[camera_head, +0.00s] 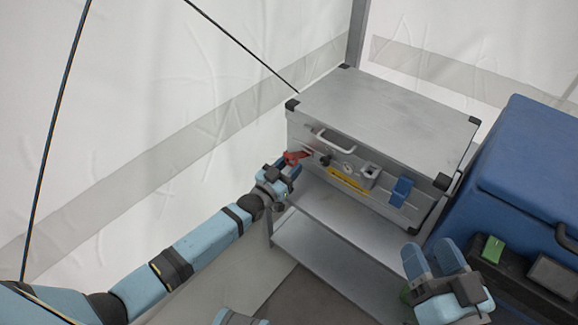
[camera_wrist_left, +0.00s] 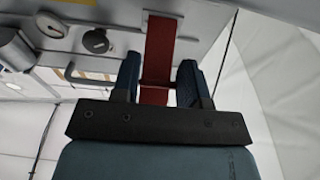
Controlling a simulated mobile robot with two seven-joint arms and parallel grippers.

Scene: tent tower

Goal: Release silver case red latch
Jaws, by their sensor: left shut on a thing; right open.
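The silver case (camera_head: 385,110) sits on a grey shelf unit, lid down, with black corners and a handle on its front. Its red latch (camera_head: 296,156) is at the left of the front face and sticks outward. My left gripper (camera_head: 285,168) is at this latch, shut on it. In the left wrist view the red latch (camera_wrist_left: 158,60) runs between the two fingers of my left gripper (camera_wrist_left: 160,85). A blue latch (camera_head: 401,191) is at the right of the case front. My right gripper (camera_head: 434,262) is open and empty, below and right of the case.
A blue box (camera_head: 535,165) stands close on the right, with a green item (camera_head: 492,249) at its front. The grey shelf (camera_head: 325,262) below the case has a bare surface. White tent walls and a thin dark pole stand at the left.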

